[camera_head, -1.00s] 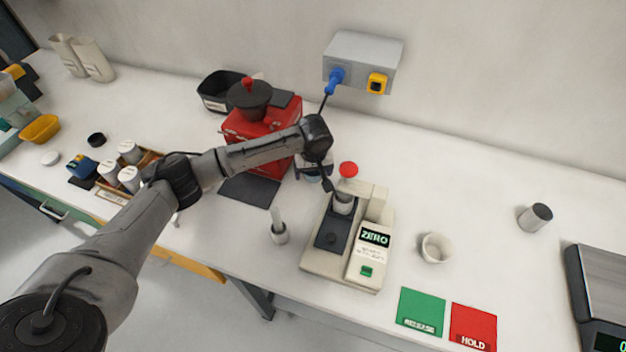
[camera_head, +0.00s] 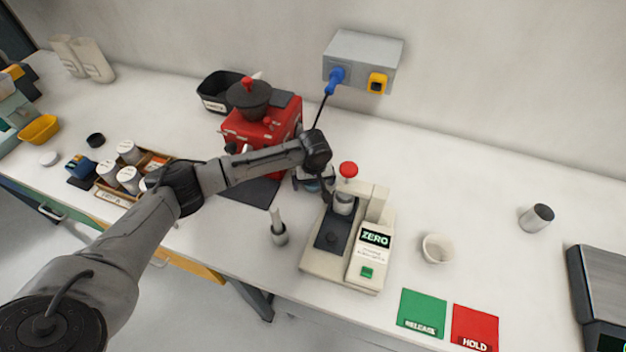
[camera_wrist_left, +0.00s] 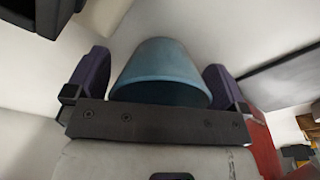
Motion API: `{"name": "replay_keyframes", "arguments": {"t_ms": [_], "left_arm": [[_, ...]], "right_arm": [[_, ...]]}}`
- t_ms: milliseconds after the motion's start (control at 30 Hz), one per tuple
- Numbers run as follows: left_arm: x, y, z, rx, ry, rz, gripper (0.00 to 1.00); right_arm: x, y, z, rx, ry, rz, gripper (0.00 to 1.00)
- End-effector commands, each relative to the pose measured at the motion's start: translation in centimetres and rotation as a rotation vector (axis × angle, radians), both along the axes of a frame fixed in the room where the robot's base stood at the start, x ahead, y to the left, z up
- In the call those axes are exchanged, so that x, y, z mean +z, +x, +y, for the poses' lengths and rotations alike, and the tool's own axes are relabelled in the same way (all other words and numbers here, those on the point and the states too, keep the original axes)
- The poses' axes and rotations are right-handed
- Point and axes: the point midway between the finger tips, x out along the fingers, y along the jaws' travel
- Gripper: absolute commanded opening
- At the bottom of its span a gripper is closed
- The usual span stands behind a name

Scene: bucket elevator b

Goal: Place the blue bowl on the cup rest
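The rest of the bowl is hidden by the gripper. My right gripper is not in view.
The red machine (camera_head: 240,128) with a dark hopper stands behind my arm. A white cup (camera_head: 437,248), a grey cylinder (camera_head: 537,217) and green (camera_head: 421,312) and red (camera_head: 474,327) pads lie to the right. A pestle-like tool (camera_head: 279,232) stands at the front.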

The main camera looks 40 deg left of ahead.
Motion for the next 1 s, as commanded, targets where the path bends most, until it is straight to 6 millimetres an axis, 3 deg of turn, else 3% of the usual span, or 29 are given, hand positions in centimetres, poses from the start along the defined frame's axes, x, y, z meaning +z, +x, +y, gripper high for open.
{"name": "replay_keyframes", "arguments": {"t_ms": [267, 800, 1000], "left_arm": [[0.2, 0.0, 0.0, -0.001, 0.0, -0.001, 1.0], [9.2, -0.6, -0.9, -0.001, -0.001, -0.001, 1.0], [11.4, -0.8, -1.1, 0.0, -0.001, 0.0, 1.0]], "right_arm": [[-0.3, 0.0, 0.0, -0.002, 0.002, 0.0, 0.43], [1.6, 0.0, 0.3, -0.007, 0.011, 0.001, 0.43], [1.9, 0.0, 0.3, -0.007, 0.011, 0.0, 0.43]]}}
